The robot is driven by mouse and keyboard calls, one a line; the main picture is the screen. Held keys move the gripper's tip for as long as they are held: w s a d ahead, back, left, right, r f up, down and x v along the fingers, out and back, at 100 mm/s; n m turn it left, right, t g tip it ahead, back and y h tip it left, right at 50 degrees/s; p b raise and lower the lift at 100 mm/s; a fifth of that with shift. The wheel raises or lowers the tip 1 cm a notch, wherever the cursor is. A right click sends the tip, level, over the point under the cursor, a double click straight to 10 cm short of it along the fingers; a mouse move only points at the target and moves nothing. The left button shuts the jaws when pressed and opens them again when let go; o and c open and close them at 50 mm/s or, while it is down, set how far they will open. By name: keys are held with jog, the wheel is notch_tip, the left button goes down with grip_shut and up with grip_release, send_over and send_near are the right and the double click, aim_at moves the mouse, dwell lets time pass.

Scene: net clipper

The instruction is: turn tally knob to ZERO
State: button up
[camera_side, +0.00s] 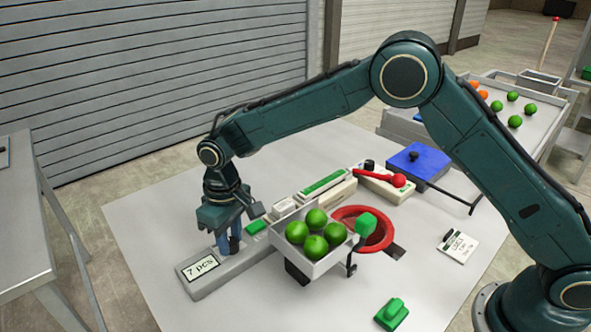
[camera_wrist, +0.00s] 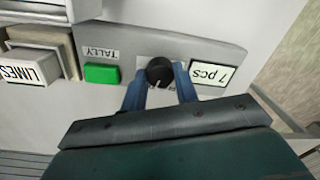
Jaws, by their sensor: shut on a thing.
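The tally knob (camera_wrist: 160,72) is a round black knob with a pale pointer line, on a grey panel (camera_wrist: 215,52) marked TALLY. In the wrist view its pointer is toward my gripper's side. The lettering around it is mostly covered, so I cannot read which mark it points at. My gripper (camera_wrist: 160,88) has its two blue fingers on either side of the knob, shut on it. In the side view my gripper (camera_side: 231,244) reaches down onto the panel (camera_side: 190,286), and its fingers hide the knob. A display (camera_wrist: 211,76) on the panel reads "7 pcs".
A green button (camera_wrist: 101,74) is beside the knob, and a LIMES block (camera_wrist: 33,66) is further left. In the side view, a tray (camera_side: 318,268) of green limes stands close to the right of my gripper. A red ring (camera_side: 382,241) lies behind it. The table's left front is clear.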

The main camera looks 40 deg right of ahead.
aim_at(233, 240)
jog(key=shift+m, duration=2)
jog(key=shift+r, duration=0.1)
jog(key=o, duration=1)
jog(key=shift+c, duration=0.2)
jog(key=shift+r, duration=0.1)
notch_tip(233, 240, up, 14)
jog(key=shift+d+f, duration=0.25)
